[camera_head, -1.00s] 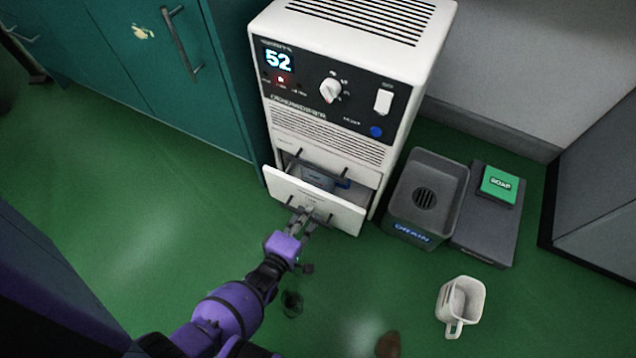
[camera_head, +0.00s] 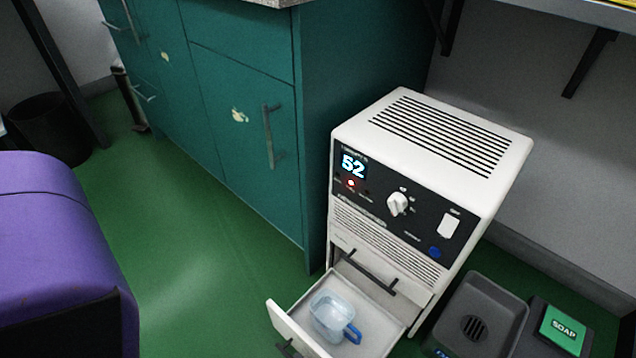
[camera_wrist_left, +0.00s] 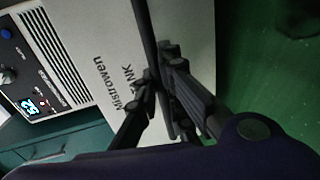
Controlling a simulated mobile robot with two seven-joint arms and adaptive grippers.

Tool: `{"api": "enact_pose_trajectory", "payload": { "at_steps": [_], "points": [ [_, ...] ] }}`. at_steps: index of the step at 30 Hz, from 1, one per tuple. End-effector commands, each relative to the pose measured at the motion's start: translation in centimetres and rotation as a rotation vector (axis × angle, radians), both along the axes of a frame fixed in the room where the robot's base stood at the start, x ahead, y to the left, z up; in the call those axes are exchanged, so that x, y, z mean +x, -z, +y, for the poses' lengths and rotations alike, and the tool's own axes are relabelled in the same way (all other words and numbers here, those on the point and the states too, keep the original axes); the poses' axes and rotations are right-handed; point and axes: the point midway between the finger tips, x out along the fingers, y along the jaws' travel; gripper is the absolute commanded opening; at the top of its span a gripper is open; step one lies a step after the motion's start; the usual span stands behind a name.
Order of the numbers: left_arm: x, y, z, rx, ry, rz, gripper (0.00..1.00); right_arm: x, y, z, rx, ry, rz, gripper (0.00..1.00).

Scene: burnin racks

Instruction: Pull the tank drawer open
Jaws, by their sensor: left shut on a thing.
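The tank drawer (camera_head: 292,330) of the white dehumidifier (camera_head: 430,150) stands well out from the body, its interior exposed. A clear water tank (camera_head: 333,312) with a blue handle sits inside it. In the left wrist view the drawer's white front (camera_wrist_left: 105,60) carries printed lettering, partly hidden by the fingers. My left gripper (camera_wrist_left: 160,75) is shut on the drawer's dark bar handle (camera_wrist_left: 147,28). In the head view the handle is cut off at the bottom edge, and the gripper cannot be made out there. My right gripper is in neither view.
Teal cabinets (camera_head: 240,130) stand left of and behind the dehumidifier. A grey drain tray (camera_head: 480,310) and a green soap box (camera_head: 563,330) are at its right. Green floor (camera_head: 190,260) is open in front of the cabinets.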

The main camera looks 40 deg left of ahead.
Motion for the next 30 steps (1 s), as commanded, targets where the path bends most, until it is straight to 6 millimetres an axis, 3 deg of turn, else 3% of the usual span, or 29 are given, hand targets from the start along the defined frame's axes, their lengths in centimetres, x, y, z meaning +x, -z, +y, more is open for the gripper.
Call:
{"api": "enact_pose_trajectory", "payload": {
  "at_steps": [9, 10, 15, 25, 30],
  "points": [
    [-0.1, 0.0, -0.1, 0.0, 0.002, -0.001, 0.0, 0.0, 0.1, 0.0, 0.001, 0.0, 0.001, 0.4],
    [-0.1, 0.0, -0.1, 0.0, 0.002, -0.001, 0.09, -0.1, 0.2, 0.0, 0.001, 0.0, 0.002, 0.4],
    [-0.1, 0.0, -0.1, 0.0, 0.002, -0.001, 0.28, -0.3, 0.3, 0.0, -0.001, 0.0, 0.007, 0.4],
    [-0.4, 0.0, 0.0, 0.0, 0.001, 0.001, 0.28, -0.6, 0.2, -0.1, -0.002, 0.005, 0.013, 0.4],
    [-2.7, -0.4, 0.1, 0.001, 0.0, 0.003, 0.28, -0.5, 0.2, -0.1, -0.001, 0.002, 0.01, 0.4]
  ]
}}
